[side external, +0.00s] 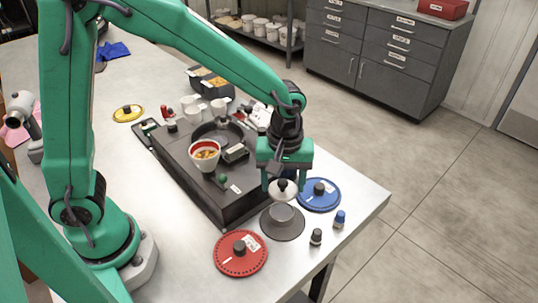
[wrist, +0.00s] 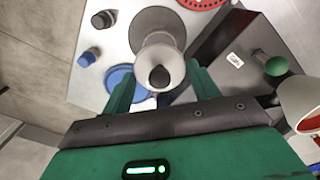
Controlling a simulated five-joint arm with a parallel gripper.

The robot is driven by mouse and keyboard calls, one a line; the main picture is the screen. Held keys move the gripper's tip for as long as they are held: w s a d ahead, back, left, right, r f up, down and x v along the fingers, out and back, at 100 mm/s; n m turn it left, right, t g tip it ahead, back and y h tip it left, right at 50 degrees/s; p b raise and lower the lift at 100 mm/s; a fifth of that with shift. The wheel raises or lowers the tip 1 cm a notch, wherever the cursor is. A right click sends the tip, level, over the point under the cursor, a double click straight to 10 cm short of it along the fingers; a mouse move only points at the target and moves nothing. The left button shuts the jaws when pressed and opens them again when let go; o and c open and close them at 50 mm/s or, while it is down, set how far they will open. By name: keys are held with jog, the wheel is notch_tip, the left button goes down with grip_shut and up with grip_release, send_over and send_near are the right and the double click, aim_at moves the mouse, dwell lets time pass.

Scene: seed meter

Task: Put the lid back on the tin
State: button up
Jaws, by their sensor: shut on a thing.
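The pale silver lid (side external: 284,196) with a dark knob is at the tips of my gripper (side external: 283,181), which is shut on it. In the wrist view the lid (wrist: 158,56) lies between the two green fingers (wrist: 162,80), knob toward the camera. The grey tin (side external: 281,217) stands under the lid, on a wide grey round base (side external: 283,234). The lid is roughly above the tin; whether they touch is unclear. In the wrist view the lid hides most of the tin, and the grey base (wrist: 153,19) shows behind it.
A blue disc (side external: 329,200) lies close right and a red disc (side external: 240,260) in front. Two small capped bottles (side external: 316,237) stand near the table edge. A dark box (side external: 190,171) carrying a red-rimmed cup (side external: 206,162) is close on the left.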

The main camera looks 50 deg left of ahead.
jog(key=shift+f, duration=0.15)
jog(key=shift+f, duration=3)
jog(key=shift+f, duration=0.15)
dwell(0.4)
jog(key=o, duration=1.4)
jog(key=shift+c, duration=0.2)
jog(key=shift+r, duration=0.2)
jog(key=shift+r, duration=3.3)
